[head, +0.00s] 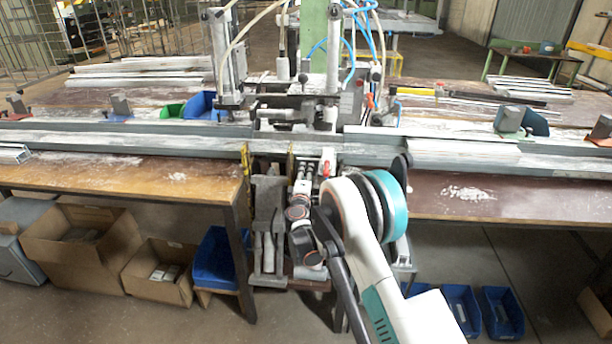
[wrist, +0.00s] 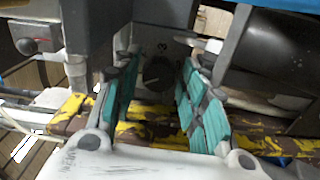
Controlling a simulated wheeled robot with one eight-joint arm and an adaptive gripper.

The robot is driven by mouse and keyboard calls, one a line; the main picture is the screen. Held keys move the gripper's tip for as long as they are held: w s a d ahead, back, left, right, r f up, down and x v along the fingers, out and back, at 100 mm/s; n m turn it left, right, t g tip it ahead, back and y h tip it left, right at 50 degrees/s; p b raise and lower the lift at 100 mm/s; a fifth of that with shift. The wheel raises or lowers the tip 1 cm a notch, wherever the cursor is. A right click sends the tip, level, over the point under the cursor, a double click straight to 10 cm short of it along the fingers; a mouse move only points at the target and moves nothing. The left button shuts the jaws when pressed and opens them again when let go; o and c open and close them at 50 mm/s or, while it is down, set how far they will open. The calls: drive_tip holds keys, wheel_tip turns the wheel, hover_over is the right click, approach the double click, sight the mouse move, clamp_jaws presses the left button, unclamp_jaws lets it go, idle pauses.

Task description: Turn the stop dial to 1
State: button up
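In the wrist view, a dark round dial (wrist: 157,72) sits on a grey panel, in the gap between my fingers. A small light mark shows on it, but I cannot read a number or tell its setting. My gripper (wrist: 159,62) is open, with a teal-padded finger on either side of the dial in the picture. I see no contact with the dial, and the remaining depth is hard to judge. In the head view, my white and teal arm reaches the front of the clamp machine (head: 268,205); my fingertips and the dial cannot be made out there.
In the head view, long profile rails (head: 450,150) cross the bench, and blue bins (head: 460,305) stand below.

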drive_tip(key=s, duration=1.1)
drive_tip(key=shift+s+a, duration=0.2)
drive_tip(key=shift+s, duration=0.05)
